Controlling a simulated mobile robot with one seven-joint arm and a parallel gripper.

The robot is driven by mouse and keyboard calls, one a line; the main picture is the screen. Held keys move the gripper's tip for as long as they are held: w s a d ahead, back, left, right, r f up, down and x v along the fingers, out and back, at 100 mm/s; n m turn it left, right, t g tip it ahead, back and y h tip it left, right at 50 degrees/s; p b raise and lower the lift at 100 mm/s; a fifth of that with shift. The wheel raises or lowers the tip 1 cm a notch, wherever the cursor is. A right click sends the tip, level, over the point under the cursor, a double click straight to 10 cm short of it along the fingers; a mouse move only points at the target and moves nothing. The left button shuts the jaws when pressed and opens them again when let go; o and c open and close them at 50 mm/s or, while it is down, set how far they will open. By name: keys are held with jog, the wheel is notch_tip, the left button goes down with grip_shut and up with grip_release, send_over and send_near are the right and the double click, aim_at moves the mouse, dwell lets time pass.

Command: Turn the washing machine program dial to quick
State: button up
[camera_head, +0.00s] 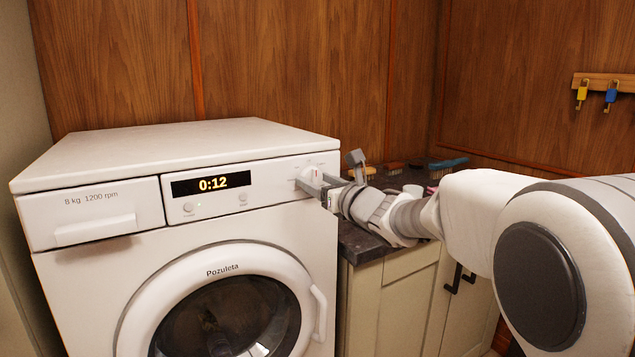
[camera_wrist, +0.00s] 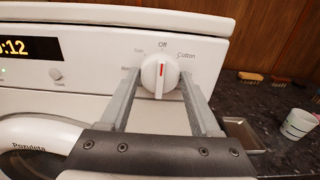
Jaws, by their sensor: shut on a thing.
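The washing machine (camera_head: 180,140) is white, with a round white program dial (camera_head: 311,174) at the right end of its panel. In the wrist view the dial (camera_wrist: 160,82) has a red mark that points up toward "Off". "Cotton" is printed to its upper right; the labels on its left are too blurred to read. My gripper (camera_head: 316,186) reaches in from the right, its two grey fingers on either side of the dial and shut on it. The fingers (camera_wrist: 159,78) also show in the wrist view. The lit display (camera_head: 212,184) reads 0:12.
A dark countertop (camera_head: 362,243) adjoins the machine's right side, with brushes (camera_head: 395,168), a cup (camera_wrist: 298,124) and a metal tray (camera_wrist: 243,133) on it. Two buttons sit below the display. The round door (camera_head: 225,310) is shut. A wooden wall stands behind.

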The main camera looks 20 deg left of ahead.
jog(key=c, duration=0.3)
jog(key=shift+m, duration=0.3)
